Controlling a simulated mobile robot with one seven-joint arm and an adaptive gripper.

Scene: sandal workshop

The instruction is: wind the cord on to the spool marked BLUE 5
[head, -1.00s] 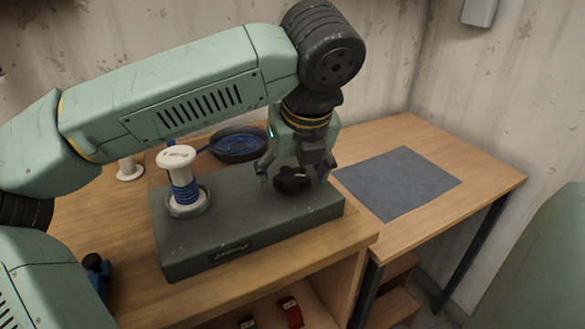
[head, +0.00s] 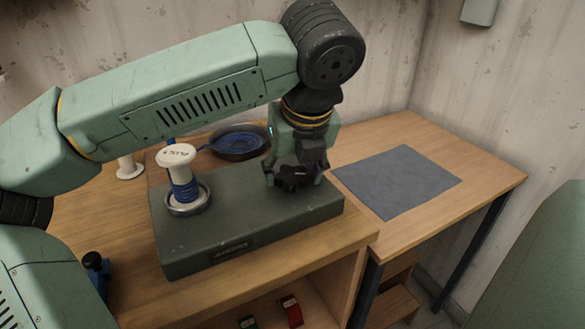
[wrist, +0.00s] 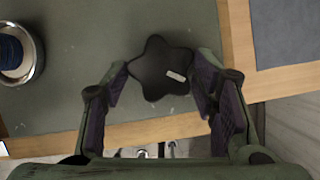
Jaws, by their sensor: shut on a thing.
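A white spool (head: 175,153) stands upright in a metal ring on the left of a dark green winder box (head: 235,232). Its top has dark lettering, too small to read surely. Blue cord (head: 183,190) is wound around its core and runs back to a coil of blue cord (head: 238,141) in a dark round dish. My gripper (head: 293,184) points down over the box's right end, shut on a black star-shaped knob (wrist: 160,68). In the wrist view its fingers flank the knob, which bears a small pale mark. Part of the spool's cup shows at the left there.
A grey mat (head: 397,181) lies bare on the bench to the right. A white spool (head: 129,168) stands behind, partly hidden by my arm. A small red item (head: 291,311) is on the shelf below. A blue clamp-like item (head: 96,268) is at the lower left.

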